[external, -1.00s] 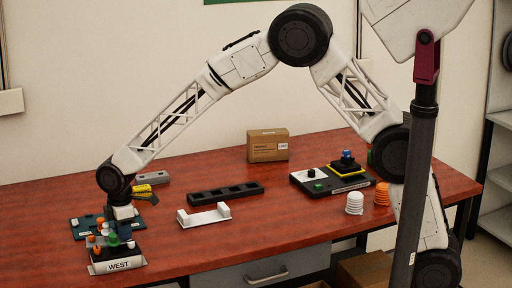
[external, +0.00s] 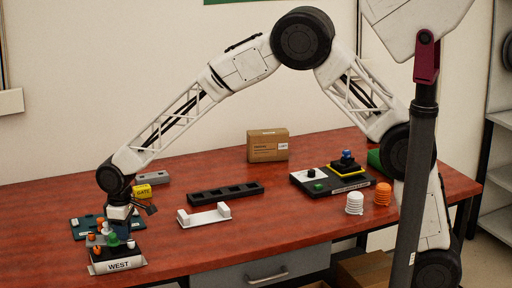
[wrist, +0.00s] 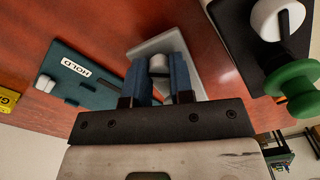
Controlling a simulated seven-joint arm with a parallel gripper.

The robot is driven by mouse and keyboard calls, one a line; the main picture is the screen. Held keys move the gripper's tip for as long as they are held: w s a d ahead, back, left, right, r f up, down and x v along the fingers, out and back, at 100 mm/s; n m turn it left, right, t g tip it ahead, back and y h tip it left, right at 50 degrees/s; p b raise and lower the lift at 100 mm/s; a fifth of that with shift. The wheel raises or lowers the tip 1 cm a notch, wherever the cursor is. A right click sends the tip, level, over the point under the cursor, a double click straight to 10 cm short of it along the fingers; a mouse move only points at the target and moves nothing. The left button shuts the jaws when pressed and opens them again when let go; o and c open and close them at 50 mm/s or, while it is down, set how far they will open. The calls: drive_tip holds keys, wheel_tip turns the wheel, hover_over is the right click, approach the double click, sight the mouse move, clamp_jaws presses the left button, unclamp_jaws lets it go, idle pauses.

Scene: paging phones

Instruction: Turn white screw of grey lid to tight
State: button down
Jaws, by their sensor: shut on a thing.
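In the wrist view, the grey lid (wrist: 172,43) lies beyond my fingertips on the red-brown table. The white screw (wrist: 158,63) stands on the lid, between my two blue fingers. My gripper (wrist: 159,72) is shut on this screw. The fingers and the dark palm hide the screw's lower part and the lid's near side. In the external view, my gripper (external: 118,222) points down at the left end of the table, by the block marked WEST (external: 118,265). The lid and screw cannot be clearly made out there.
The teal HOLD board (wrist: 92,85) lies left of the lid in the wrist view. A black block with a white knob (wrist: 278,18) and a green knob (wrist: 295,88) is close on the right. A yellow GATE block (external: 142,191) stands behind my gripper.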

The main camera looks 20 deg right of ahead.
drive_tip(key=shift+m, duration=0.6)
idle(0.9)
drive_tip(key=c, duration=1)
unclamp_jaws()
drive_tip(key=shift+r, duration=0.15)
drive_tip(key=shift+r, duration=3.75)
